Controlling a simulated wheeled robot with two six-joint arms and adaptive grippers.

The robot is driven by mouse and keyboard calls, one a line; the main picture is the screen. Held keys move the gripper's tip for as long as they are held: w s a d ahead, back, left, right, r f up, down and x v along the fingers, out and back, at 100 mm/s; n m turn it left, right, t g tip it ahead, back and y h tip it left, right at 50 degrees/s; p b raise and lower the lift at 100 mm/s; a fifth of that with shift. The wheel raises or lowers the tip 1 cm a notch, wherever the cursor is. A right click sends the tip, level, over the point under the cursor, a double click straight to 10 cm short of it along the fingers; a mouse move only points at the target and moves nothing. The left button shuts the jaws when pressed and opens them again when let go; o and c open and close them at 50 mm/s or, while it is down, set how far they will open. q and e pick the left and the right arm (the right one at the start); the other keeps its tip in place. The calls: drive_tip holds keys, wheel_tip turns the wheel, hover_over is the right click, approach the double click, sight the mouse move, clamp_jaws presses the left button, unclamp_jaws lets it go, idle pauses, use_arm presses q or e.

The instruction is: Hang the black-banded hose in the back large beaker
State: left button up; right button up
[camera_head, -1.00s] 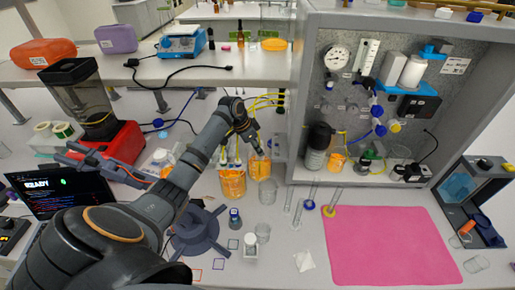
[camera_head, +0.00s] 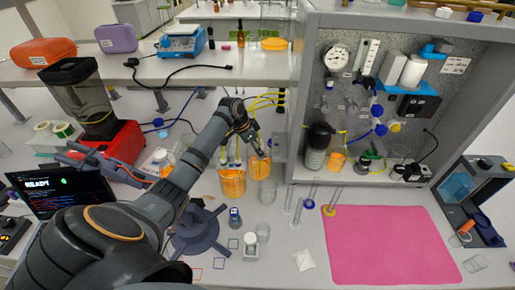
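Two large beakers of orange liquid stand side by side on the bench, the front left one (camera_head: 232,184) and the back right one (camera_head: 260,168). Thin yellow hoses (camera_head: 266,101) run from the cabinet side and pass behind my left wrist. Pale hose ends hang near the front left beaker. I cannot make out which hose has a black band. My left gripper (camera_head: 257,151) points down at the back right beaker's rim, partly covering it. Its fingers are small and dark, so I cannot tell whether they are shut on a hose.
A pink mat (camera_head: 390,245) lies at right. Small empty beakers (camera_head: 263,232), a white-capped jar (camera_head: 251,245) and a blue-capped bottle (camera_head: 235,217) stand in front. A dark legged base (camera_head: 200,233) is beside my arm. The grey cabinet (camera_head: 297,110) rises at right.

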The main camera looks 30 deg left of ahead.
use_arm(q)
drive_tip(key=v, duration=1.2)
idle(0.4)
